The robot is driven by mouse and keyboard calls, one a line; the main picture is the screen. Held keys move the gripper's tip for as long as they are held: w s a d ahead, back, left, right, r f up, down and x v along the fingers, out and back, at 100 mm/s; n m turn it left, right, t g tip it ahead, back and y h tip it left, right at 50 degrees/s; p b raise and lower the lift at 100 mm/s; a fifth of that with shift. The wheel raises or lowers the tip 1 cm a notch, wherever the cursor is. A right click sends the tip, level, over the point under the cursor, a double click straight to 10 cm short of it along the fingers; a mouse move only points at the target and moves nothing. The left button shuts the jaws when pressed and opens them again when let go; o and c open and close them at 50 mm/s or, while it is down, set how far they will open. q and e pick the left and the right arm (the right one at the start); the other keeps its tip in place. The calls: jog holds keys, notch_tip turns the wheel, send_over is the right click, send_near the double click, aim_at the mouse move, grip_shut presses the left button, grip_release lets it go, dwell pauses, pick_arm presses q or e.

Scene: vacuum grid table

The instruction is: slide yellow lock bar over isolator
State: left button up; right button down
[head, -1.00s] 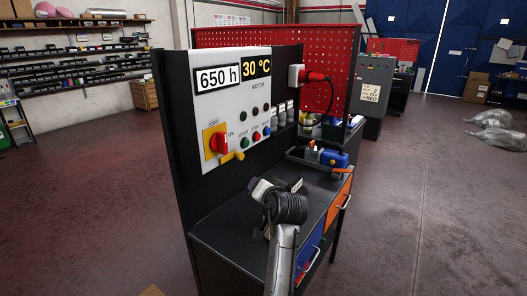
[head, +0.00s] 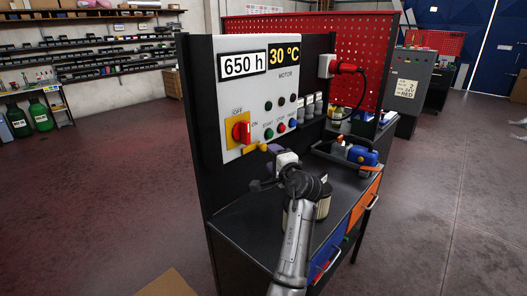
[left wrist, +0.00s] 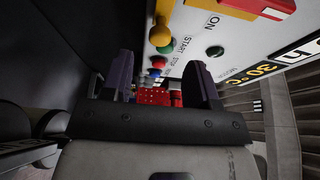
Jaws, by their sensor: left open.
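The isolator (head: 241,132) is a red rotary handle on a yellow plate, low on the left of the white panel; a corner of it shows in the left wrist view (left wrist: 265,6). The yellow lock bar (head: 250,149) sits just below and right of the handle, apart from it, with a rounded knob at its right end. The knob of the lock bar also shows in the left wrist view (left wrist: 161,33), above the space between my fingers. My left gripper (head: 262,168) is open and empty, just below and right of the knob. My right gripper is not in view.
The white panel (head: 285,75) carries START and STOP buttons and lamps right of the isolator. The black bench top (head: 235,225) lies below my left gripper, with cylindrical containers (head: 323,205) partly behind my arm. A dark tray (head: 325,153) with a blue item stands farther right.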

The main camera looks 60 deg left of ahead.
aim_at(255, 149)
pick_arm(q)
jog(key=a, duration=0.2)
jog(key=a+b, duration=0.1)
jog(key=a, duration=0.2)
jog(key=w+a, duration=0.1)
jog(key=a, duration=0.1)
jog(key=shift+a, duration=0.15)
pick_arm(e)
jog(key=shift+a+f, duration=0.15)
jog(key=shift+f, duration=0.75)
